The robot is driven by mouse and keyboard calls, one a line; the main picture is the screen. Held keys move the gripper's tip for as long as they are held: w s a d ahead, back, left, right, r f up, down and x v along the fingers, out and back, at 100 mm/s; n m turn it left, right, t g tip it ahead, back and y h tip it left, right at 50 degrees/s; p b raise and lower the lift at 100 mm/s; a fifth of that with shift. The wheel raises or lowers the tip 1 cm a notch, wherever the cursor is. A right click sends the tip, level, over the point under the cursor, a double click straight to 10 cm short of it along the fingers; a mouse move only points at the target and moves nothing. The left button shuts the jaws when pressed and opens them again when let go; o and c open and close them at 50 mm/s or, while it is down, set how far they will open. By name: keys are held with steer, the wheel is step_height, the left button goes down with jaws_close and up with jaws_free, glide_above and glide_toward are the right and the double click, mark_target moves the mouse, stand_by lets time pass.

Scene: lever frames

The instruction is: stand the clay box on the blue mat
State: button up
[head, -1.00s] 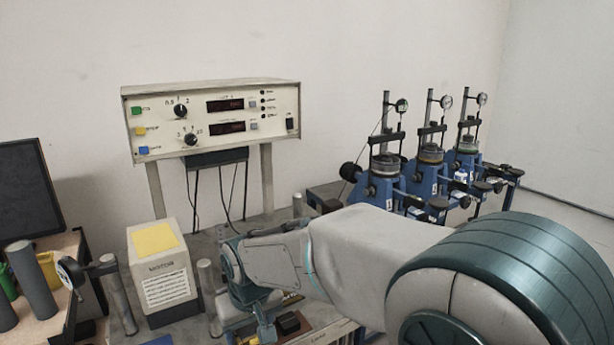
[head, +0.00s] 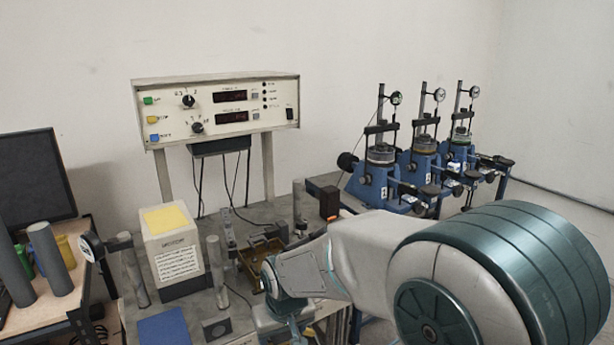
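A small dark brown box (head: 330,203), the closest in colour to a clay box, stands upright near the back right of the grey table; I cannot be sure it is the clay box. The blue mat (head: 163,328) lies flat at the front left of the table, its near part cut off by the picture's lower edge. Nothing shows on its visible part. My gripper (head: 288,322) is low in the picture, right of the mat and nearer than the brown box. Its fingers are not clear, so its opening and any load cannot be made out.
A cream box with a yellow top (head: 166,219) stands just behind the mat. Grey metal posts (head: 217,270), a small dark block (head: 217,328) and a brown tray (head: 262,250) crowd the table's middle. A control panel (head: 220,107) stands behind; blue test stands (head: 380,180) are at right.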

steer(key=w+d+f+m, duration=0.2)
steer(key=d+f, duration=0.6)
steer(key=d, duration=0.2)
steer(key=w+d+f+m+h, duration=0.1)
steer(key=w+d+f+m, duration=0.1)
steer(key=d+f, duration=0.6)
steer(key=shift+w+d+f+m, duration=0.25)
steer(key=shift+w+d+m, duration=0.25)
steer(key=shift+d, duration=0.5)
steer(key=shift+w, duration=0.1)
steer(key=shift+d, duration=0.15)
